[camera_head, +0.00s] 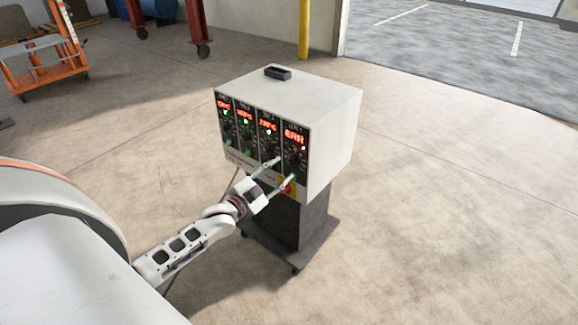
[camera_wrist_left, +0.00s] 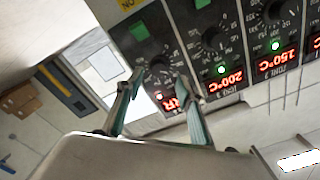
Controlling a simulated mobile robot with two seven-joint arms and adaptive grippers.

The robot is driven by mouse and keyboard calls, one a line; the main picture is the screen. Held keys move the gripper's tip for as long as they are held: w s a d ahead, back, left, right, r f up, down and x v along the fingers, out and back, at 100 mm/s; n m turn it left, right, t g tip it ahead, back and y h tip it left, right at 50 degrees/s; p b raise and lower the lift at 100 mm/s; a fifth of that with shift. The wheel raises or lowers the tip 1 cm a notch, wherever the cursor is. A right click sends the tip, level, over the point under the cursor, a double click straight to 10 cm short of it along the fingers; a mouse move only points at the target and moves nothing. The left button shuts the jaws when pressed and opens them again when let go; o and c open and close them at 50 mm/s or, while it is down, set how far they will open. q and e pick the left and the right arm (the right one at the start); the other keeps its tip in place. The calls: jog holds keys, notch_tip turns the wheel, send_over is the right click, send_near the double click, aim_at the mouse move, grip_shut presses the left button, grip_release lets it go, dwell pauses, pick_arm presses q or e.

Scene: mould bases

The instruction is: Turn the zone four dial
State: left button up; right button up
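The zone four dial (camera_wrist_left: 159,74) is a dark round knob on the panel in the left wrist view, with a white scale around it. In the head view it is on the rightmost module (camera_head: 294,160), whose red display seems to read ERR. My left gripper (camera_head: 285,168) is in front of this module with its fingers spread. In the left wrist view the fingertips (camera_wrist_left: 160,82) stand on either side of the dial; I cannot tell whether they touch it. Part of the red display is hidden behind one finger. My right gripper is not in view.
The white controller box (camera_head: 333,130) stands on a dark wheeled pedestal (camera_head: 314,222). A small black tray (camera_head: 278,72) lies on top. A red knob (camera_head: 288,189) on yellow sits below the modules. Other zone dials (camera_wrist_left: 214,40) are beside zone four.

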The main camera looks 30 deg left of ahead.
aim_at(290, 164)
pick_arm(q)
jog(key=shift+w+d+b, duration=0.15)
jog(key=shift+w, duration=1.05)
jog(key=shift+w+d+b, duration=0.1)
jog(key=shift+w+b, duration=0.05)
jog(key=shift+w, duration=1)
grip_shut()
